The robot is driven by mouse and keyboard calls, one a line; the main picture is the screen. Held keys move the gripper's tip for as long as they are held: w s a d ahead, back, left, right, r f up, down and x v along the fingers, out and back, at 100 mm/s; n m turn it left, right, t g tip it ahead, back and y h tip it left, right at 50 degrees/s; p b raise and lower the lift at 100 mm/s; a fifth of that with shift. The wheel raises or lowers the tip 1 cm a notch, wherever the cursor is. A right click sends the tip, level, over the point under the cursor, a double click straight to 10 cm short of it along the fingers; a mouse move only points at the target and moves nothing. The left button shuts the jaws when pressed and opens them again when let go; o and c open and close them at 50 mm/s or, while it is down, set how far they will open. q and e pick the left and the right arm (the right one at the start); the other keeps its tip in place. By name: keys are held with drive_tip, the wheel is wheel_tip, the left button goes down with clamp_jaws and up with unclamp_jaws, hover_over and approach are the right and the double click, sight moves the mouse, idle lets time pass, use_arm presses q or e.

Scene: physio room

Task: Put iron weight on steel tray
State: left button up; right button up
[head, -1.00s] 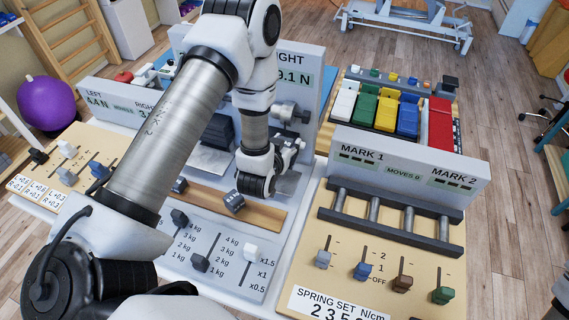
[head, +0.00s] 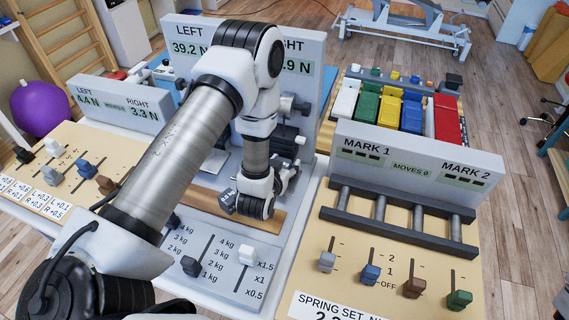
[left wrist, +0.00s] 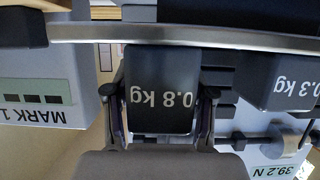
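A dark iron weight marked 0.8 kg (left wrist: 160,90) sits between the two fingers of my left gripper (left wrist: 162,98) in the left wrist view. The fingers stand on either side of it with narrow gaps, so the gripper looks open around it. In the head view my left gripper (head: 256,205) is low at the wooden strip and hides this weight. A second dark weight marked 0.3 kg (left wrist: 292,84) is to its right in the left wrist view. The steel tray (head: 228,164) is behind the gripper, largely hidden by my arm. My right gripper is out of view.
The wooden strip (head: 272,217) borders a slider panel (head: 225,270) in front. A tall readout panel (head: 310,100) stands behind, showing 39.2 N on its left. The MARK 1 and MARK 2 board (head: 415,160) and a roller rack (head: 400,225) are to the right.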

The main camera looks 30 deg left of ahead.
use_arm(q)
drive_tip(key=shift+r, duration=0.15)
drive_tip(key=shift+s+r+p, duration=0.15)
drive_tip(key=shift+s+p, duration=0.15)
drive_tip(key=p+v, duration=0.1)
drive_tip(key=v, duration=0.6)
drive_tip(key=shift+p, duration=0.3)
